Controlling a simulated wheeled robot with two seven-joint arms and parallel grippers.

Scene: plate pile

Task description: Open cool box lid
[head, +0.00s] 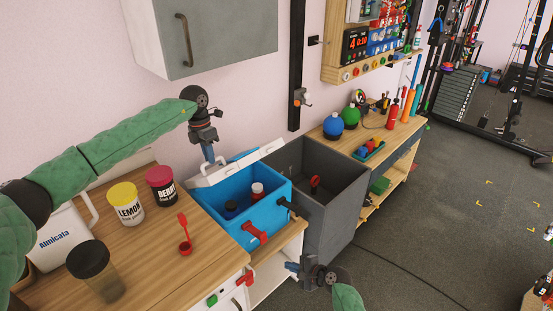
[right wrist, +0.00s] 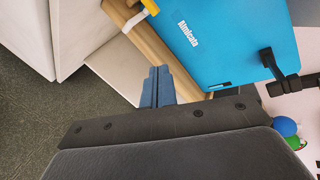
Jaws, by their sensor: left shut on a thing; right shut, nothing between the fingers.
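The blue cool box (head: 265,216) stands on a wooden shelf; its side also fills the upper right of the right wrist view (right wrist: 225,45). Its white lid (head: 240,165) is raised along the wall side, and the inside shows a dark-capped container (head: 231,209) and a white-capped red one (head: 257,190). My left gripper (head: 209,158) points down at the lid's left part and is shut on it; the exact contact is small. My right gripper (head: 296,267) is shut and empty, low in front of the box. Its closed fingers (right wrist: 158,85) are apart from the box in the right wrist view.
Left on the wooden counter stand a yellow-lidded tub (head: 126,203), a pink-lidded tub (head: 161,186), a dark-lidded shaker (head: 94,270) and a red scoop (head: 184,236). A grey open bin (head: 335,205) stands right of the box. A wall cabinet (head: 215,35) hangs above.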

